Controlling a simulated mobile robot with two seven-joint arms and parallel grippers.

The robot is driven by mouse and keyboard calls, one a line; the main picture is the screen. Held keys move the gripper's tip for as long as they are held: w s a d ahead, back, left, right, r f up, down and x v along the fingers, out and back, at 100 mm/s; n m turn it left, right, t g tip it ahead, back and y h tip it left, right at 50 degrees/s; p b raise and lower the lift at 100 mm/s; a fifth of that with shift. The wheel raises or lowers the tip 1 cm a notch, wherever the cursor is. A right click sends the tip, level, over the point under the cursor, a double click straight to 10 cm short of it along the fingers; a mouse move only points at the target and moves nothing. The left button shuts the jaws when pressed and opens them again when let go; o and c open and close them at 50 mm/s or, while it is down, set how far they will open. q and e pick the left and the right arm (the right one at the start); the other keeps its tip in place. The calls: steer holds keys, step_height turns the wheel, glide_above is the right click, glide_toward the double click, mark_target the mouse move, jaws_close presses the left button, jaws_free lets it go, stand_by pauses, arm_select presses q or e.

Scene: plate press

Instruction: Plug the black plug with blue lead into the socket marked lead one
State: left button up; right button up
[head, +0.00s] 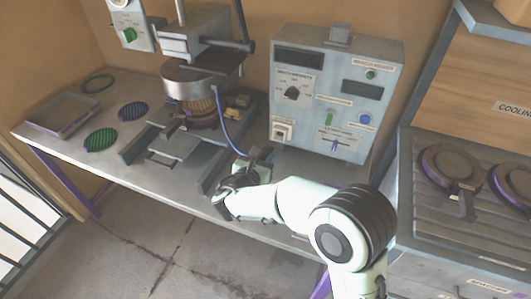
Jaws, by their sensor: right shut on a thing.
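My right gripper (238,176) is over the front part of the bench, left of the grey control box. It is shut on the black plug, which is small and mostly hidden by the dark fingers. The blue lead (226,132) runs from the press's round heated head down to the gripper. A pale socket block (283,130) with a small label sits low on the left of the control box front, up and right of the gripper. The label is too small to read. My left gripper is not in view.
The control box (335,95) has a dial, displays and buttons. The press (195,80) stands left of it, with rails in front. Green and dark discs (101,139) and a tray (64,115) lie at the left. A slatted rack with round plates (450,168) is at right.

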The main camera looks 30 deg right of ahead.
mark_target(274, 142)
steer(key=shift+x, duration=1.1)
steer(key=shift+b+x, duration=0.4)
steer(key=shift+x, duration=0.9)
steer(key=shift+d, duration=0.1)
steer(key=shift+x, duration=1.95)
steer(key=o, duration=1.1)
steer(key=shift+w, duration=0.1)
